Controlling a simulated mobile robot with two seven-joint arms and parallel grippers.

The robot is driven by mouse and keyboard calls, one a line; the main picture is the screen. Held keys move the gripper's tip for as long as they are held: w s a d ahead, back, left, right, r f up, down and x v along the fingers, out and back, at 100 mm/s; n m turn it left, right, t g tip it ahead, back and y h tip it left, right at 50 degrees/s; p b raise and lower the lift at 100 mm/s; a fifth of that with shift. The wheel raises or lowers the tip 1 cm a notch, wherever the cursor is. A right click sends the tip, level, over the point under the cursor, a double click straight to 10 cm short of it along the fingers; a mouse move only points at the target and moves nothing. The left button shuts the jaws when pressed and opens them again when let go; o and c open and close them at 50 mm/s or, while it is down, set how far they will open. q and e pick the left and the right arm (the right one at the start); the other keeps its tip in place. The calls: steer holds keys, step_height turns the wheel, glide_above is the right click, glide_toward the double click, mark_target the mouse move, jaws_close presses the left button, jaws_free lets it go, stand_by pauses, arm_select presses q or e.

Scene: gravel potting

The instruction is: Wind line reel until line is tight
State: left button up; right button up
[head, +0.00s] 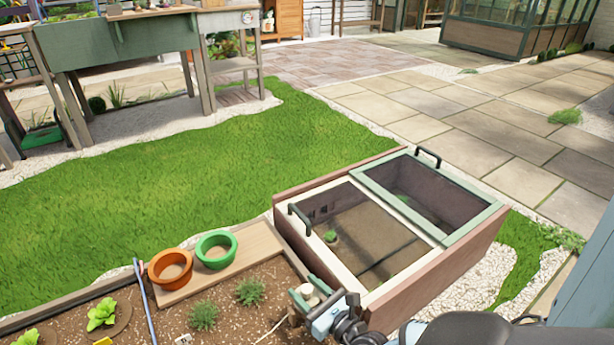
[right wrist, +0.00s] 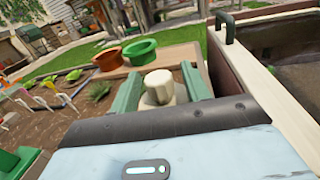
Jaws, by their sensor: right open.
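My right gripper (head: 311,295) is low at the corner of the planting bed, beside the wooden cold frame. In the right wrist view its two green fingers (right wrist: 158,92) stand apart, one on each side of a cream knob (right wrist: 158,86), which looks like the reel's. I cannot tell whether the fingers touch it. The knob's pale top (head: 307,291) also shows in the head view. The reel's body is mostly hidden by the gripper. A thin pale line (head: 277,326) lies over the soil left of the gripper; I cannot tell how tight it is. My left gripper is out of view.
The cold frame (head: 289,188) stands close on the right, with raised handles on its lids. An orange pot (head: 170,268) and a green pot (head: 216,250) sit on a wooden board (head: 262,243) behind the gripper. Several small plants grow in the bed. Open lawn (head: 180,185) lies beyond.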

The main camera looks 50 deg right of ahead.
steer(key=c, duration=1)
steer(key=shift+o, duration=0.2)
steer(key=shift+m+h, duration=0.3)
steer(key=shift+h, duration=0.2)
